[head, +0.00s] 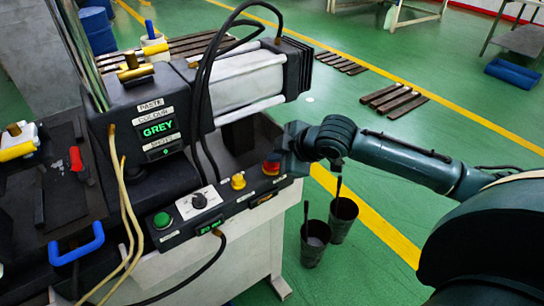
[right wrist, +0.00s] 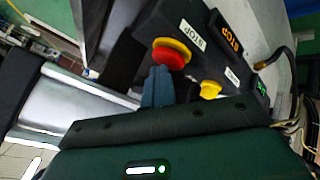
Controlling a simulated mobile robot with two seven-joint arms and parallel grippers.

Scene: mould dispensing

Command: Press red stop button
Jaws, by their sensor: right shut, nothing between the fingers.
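The red stop button (head: 271,167) sits at the right end of the dark control panel (head: 170,243). In the right wrist view the red stop button (right wrist: 171,55) has a yellow collar and a STOP label beside it. My right gripper (head: 283,162) is shut and empty, right at the button and partly covering it in the head view. In the right wrist view the shut fingers (right wrist: 158,78) point at the button's lower edge; I cannot tell whether they touch it. My left gripper is not in view.
A yellow knob (head: 238,181), a selector dial (head: 200,201) and a green button (head: 162,220) share the panel. An orange STOP display (right wrist: 228,31) is lit. Two dark cups (head: 343,219) (head: 314,246) stand right of the machine.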

